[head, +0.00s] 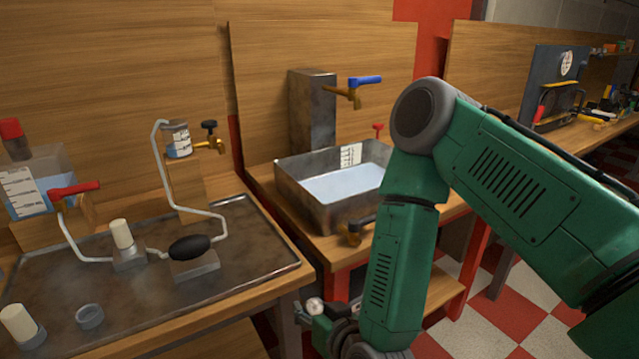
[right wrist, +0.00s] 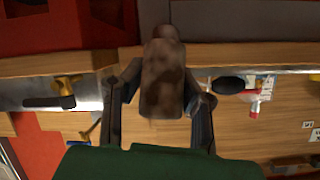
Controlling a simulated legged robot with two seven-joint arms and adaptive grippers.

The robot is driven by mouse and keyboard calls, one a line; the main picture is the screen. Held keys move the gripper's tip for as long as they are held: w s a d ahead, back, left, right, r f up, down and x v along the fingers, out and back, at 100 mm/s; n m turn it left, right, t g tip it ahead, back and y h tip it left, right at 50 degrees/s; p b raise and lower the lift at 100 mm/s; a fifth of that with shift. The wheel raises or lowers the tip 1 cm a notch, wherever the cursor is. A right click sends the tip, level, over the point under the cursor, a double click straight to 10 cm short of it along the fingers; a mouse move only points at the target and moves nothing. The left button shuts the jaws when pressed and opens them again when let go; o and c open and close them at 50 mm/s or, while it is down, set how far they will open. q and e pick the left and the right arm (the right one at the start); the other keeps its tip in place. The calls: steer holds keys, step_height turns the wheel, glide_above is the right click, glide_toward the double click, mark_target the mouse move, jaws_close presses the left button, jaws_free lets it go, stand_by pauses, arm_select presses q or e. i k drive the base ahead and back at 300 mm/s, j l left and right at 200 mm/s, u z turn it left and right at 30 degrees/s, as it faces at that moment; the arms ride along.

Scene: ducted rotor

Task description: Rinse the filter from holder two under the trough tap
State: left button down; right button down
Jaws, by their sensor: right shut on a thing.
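My right gripper (head: 322,318) is low in front of the bench, below the trough's level and left of my forearm. It is shut on a brown, mottled cylindrical filter (right wrist: 163,80), which shows between the fingers in the right wrist view. In the head view only a small pale round end (head: 315,305) shows at the gripper. The trough (head: 318,212) is a grey metal basin with water in it. The trough tap (head: 350,94), brass with a blue lever, stands above it on a metal column. An empty ring-shaped holder (head: 90,317) is on the tray. My left gripper is not seen.
A brass tap with a black handle (head: 354,233) juts from the trough's front. My right arm covers the trough's right side.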

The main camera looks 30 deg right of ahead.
mark_target(353, 82)
steer(key=l, duration=2.15)
steer(key=i, duration=0.05)
